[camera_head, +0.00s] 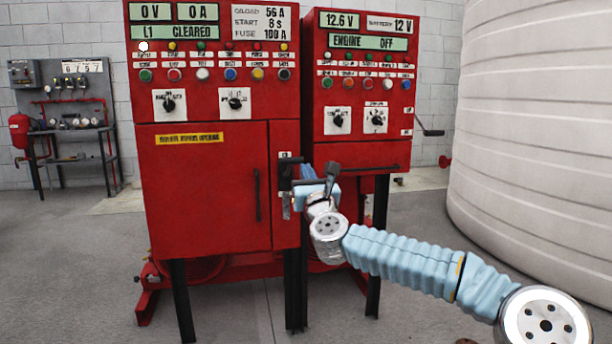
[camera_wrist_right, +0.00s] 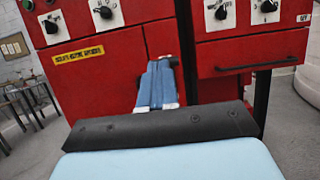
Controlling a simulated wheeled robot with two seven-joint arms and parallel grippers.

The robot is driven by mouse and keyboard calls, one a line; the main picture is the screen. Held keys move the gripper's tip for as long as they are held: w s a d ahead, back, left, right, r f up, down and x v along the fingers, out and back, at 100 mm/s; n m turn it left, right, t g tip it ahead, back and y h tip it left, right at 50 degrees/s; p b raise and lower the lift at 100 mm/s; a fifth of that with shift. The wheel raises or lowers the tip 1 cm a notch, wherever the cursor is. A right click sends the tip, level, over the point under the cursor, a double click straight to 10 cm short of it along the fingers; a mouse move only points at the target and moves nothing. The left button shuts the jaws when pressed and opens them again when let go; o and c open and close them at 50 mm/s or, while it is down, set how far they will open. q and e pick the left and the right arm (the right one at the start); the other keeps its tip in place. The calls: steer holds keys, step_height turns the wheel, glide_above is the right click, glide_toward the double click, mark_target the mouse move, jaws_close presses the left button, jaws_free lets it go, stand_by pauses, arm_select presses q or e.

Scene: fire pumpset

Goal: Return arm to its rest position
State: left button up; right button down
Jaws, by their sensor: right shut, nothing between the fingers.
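My right arm (camera_head: 405,262) reaches in from the lower right in the head view, in light blue sleeves. Its gripper (camera_head: 307,172) is in front of the gap between the two red cabinets, beside a black switch (camera_head: 286,172) on the left cabinet's right edge. In the right wrist view the blue fingers (camera_wrist_right: 160,66) lie together, pointing at the red cabinet front, with nothing seen between them. Whether the fingertips touch anything is unclear. The switch is partly hidden by the gripper in the head view. My left gripper is not in view.
The left red cabinet (camera_head: 205,200) has a closed door with a black handle (camera_head: 257,194). The right red cabinet (camera_head: 360,75) has a lower handle bar (camera_head: 363,168) and a side crank (camera_head: 430,131). A large white tank (camera_head: 540,120) stands at right. Grey floor (camera_head: 70,270) is open at left.

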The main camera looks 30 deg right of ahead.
steer(key=w+a+f+n+g+y+p, duration=0.1)
steer(key=a+f+n+g+y, duration=0.3)
steer(key=f, duration=0.6)
steer(key=a+f+n+y, duration=0.1)
steer(key=a+f+n, duration=0.55)
steer(key=f, duration=0.35)
steer(key=w+a+f+n+g+y+p, duration=0.1)
steer(key=a+f+n+g+y, duration=0.3)
steer(key=f, duration=0.6)
steer(key=s+a+f+n+g, duration=0.1)
steer(key=s+a+f+n, duration=0.25)
steer(key=f, duration=0.25)
steer(key=s+a+f+n+g, duration=0.1)
steer(key=s+a+f+n, duration=0.1)
steer(key=a+f+n, duration=0.3)
steer(key=s+a+f+n+g+y+p, duration=0.15)
steer(key=s+f+n+g, duration=0.5)
steer(key=s+f, duration=0.95)
steer(key=s+d+f+n+g, duration=0.1)
steer(key=s+f+n+g, duration=0.1)
steer(key=s, duration=0.5)
steer(key=s+d+f+n+g+h+p, duration=0.1)
steer(key=s+f+n, duration=0.3)
steer(key=s, duration=0.4)
steer(key=shift+d+n+g, duration=0.25)
steer(key=shift+n+g, duration=0.3)
steer(key=shift+n, duration=0.1)
